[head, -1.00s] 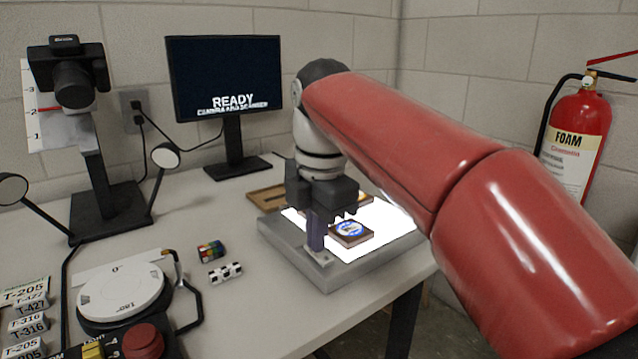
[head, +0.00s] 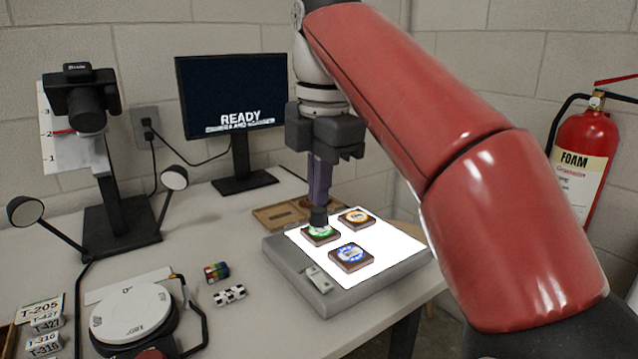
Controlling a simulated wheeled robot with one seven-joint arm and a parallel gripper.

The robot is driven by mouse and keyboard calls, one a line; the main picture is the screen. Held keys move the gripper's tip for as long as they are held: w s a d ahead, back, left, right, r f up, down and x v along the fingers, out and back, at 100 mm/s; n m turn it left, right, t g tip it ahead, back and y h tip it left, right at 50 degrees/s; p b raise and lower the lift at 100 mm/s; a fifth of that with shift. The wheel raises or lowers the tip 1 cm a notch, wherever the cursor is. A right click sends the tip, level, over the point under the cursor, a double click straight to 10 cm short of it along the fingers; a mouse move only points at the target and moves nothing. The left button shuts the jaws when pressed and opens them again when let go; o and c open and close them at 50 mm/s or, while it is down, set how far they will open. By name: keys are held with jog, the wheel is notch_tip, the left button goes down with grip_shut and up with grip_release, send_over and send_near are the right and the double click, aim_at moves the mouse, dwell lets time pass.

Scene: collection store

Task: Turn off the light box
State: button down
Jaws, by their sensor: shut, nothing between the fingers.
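The light box (head: 395,262) is a grey slab on the table with a glowing white top; it is lit. A small light switch plate (head: 318,279) sits on its front left edge. My gripper (head: 319,219) is shut and empty, pointing down. Its tip is in front of part of the green block in the picture; I cannot tell whether it touches it.
A wooden tray (head: 273,216) lies behind the light box. A monitor (head: 232,95) reading READY and a camera stand (head: 118,206) stand at the back.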

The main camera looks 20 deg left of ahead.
aim_at(315, 271)
jog(key=shift+w+d+r, duration=0.15)
jog(key=shift+w+d, duration=0.1)
jog(key=shift+w, duration=0.2)
dwell(0.3)
jog(key=f+b, duration=0.1)
jog(key=f, duration=0.3)
jog(key=a+f+b, duration=0.1)
jog(key=f, duration=0.4)
jog(key=w+f+b, duration=0.1)
jog(key=f, duration=0.3)
jog(key=shift+w+a+f, duration=0.1)
jog(key=shift+a+f, duration=0.1)
jog(key=shift+f, duration=0.25)
